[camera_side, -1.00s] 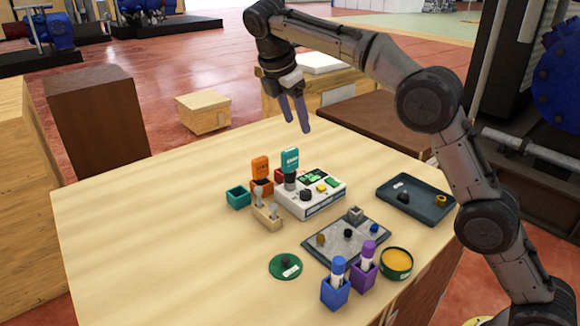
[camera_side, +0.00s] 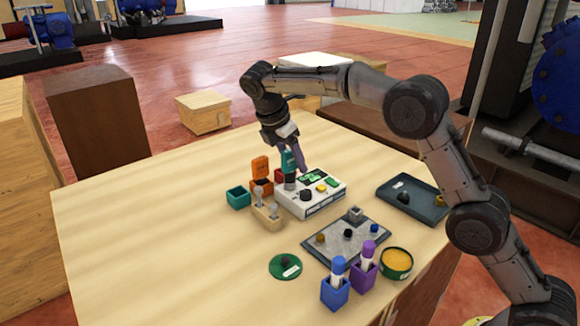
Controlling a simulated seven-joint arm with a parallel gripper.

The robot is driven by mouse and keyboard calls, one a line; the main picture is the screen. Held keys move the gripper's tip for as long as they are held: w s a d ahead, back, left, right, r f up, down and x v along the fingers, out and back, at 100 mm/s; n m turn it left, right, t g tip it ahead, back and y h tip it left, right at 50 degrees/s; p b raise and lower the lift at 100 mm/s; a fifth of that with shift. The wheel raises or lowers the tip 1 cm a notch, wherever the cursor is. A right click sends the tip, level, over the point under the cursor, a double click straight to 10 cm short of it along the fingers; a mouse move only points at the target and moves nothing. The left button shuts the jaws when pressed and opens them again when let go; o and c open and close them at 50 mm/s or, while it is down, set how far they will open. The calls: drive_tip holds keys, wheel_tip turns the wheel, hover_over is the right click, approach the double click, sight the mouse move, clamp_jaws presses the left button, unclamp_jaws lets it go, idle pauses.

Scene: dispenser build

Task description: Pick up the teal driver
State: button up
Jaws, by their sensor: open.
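The teal driver (camera_side: 287,161) stands upright at the back left corner of the white device (camera_side: 312,198), above a grey cylindrical part (camera_side: 290,182). My gripper (camera_side: 294,165) points down at the driver's handle, with its purple fingers open. One finger shows just right of the teal handle and partly overlaps it. The other finger is mostly hidden, so I cannot tell whether the fingers straddle or touch the handle.
An orange driver (camera_side: 260,166) stands close left, by an empty-looking teal cup (camera_side: 238,197) and a wooden holder (camera_side: 266,217). The table's left side is clear.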

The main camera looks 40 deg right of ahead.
drive_tip(key=shift+d+f, duration=0.15)
drive_tip(key=shift+f, duration=0.25)
clamp_jaws()
drive_tip(key=shift+r, duration=0.1)
